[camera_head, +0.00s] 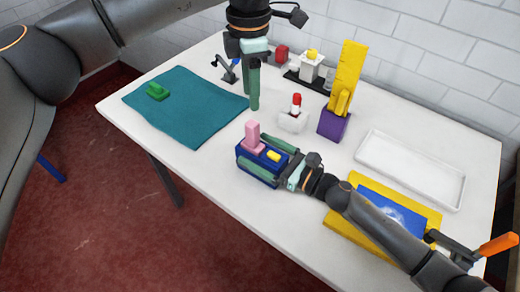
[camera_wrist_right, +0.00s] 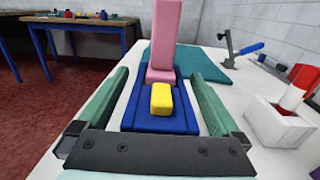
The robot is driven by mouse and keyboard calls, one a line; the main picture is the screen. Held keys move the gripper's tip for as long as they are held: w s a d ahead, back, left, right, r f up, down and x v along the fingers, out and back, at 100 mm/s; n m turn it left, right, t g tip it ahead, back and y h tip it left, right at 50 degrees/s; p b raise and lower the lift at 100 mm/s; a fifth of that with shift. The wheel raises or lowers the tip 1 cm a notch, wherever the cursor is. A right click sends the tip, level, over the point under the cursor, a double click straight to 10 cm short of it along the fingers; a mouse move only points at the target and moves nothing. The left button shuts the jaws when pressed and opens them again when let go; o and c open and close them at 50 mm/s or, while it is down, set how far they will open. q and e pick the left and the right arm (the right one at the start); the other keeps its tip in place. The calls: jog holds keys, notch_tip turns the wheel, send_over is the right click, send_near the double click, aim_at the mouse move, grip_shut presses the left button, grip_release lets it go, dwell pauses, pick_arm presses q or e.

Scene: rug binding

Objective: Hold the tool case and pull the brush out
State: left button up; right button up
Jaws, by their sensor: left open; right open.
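The blue tool case (camera_head: 245,164) sits on the white table near its front edge. A pink upright piece (camera_head: 252,136), which may be the brush, and a yellow block (camera_head: 273,155) stand in it. My right gripper (camera_head: 257,151) is open, with its green fingers along two opposite sides of the case. The right wrist view shows the case (camera_wrist_right: 178,122) between the fingers, with small gaps visible at the sides, the yellow block (camera_wrist_right: 161,99) and the pink piece (camera_wrist_right: 164,40) beyond it. My left gripper (camera_head: 250,100) is open and empty, pointing down above the table behind the case.
A teal cloth (camera_head: 185,110) with a green piece (camera_head: 157,91) lies at left. A white holder with a red-topped item (camera_head: 293,120) and a purple block with a yellow piece (camera_head: 333,124) stand behind the case. A white tray (camera_head: 410,168) lies at right.

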aim_at(253, 134)
grip_shut()
pick_arm(q)
jog(key=o, duration=0.3)
jog(key=shift+n, duration=0.3)
jog(key=n, duration=0.3)
jog(key=shift+f+n, duration=0.3)
jog(key=n, duration=0.3)
jog(key=shift+f, duration=0.25)
jog(key=shift+n, duration=0.3)
notch_tip(253, 134, down, 12)
jog(key=shift+r, duration=0.1)
